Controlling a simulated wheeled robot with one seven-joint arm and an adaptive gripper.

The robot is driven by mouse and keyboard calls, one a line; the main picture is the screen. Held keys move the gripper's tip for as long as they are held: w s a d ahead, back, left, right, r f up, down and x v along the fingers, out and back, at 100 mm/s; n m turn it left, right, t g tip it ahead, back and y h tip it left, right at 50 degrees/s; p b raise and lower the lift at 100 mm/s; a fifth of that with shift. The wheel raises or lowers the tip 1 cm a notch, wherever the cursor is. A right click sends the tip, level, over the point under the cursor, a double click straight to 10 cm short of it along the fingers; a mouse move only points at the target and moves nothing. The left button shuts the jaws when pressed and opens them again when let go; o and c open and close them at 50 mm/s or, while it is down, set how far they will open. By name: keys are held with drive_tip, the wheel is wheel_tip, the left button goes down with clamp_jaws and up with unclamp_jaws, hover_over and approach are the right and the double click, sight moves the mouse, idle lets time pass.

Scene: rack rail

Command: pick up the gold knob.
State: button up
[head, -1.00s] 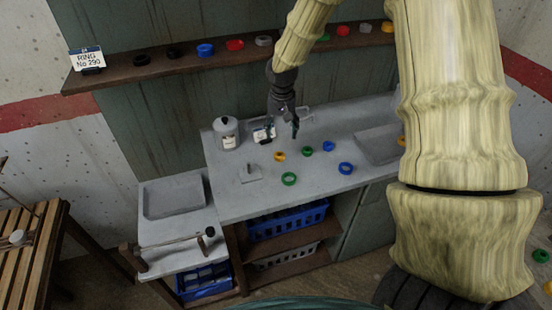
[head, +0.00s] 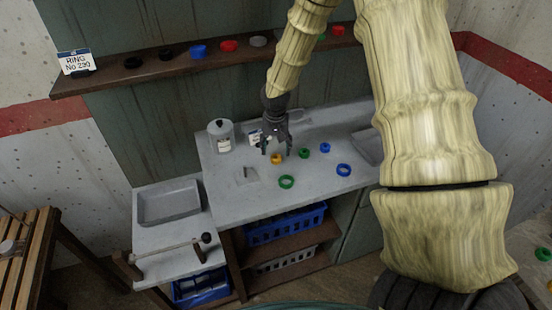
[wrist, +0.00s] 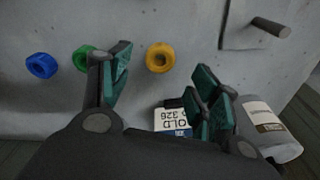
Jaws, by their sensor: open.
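The gold knob, a small yellow-orange ring-like piece (head: 277,159), lies on the grey worktop (head: 230,202). In the wrist view the gold knob (wrist: 160,57) shows just beyond the gap between my fingertips. My gripper (head: 276,147) is just behind and above it in the head view, pointing down, with its fingers apart. In the wrist view my gripper (wrist: 162,72) has its teal finger pads spread with nothing between them. The knob looks untouched.
A green ring (wrist: 84,57) and a blue ring (wrist: 41,65) lie beside the knob. A label card (wrist: 172,119) and a white canister (wrist: 270,128) stand close to the gripper. A larger green ring (head: 286,182) lies nearer the front. A shelf (head: 110,78) with rings runs behind.

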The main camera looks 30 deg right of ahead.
sight(276, 155)
drive_tip(key=shift+f+p, duration=0.7)
drive_tip(key=shift+f, duration=0.2)
drive_tip(key=shift+w+d+f+p, duration=0.15)
drive_tip(key=shift+f+p, duration=0.2)
drive_tip(key=shift+f, duration=0.55)
drive_tip(key=shift+w+d+f+p, duration=0.1)
drive_tip(key=shift+f+p, duration=0.25)
drive_tip(key=shift+f, duration=0.5)
drive_tip(key=shift+c, duration=0.2)
drive_tip(key=c, duration=1.1)
drive_tip(key=shift+r, duration=0.1)
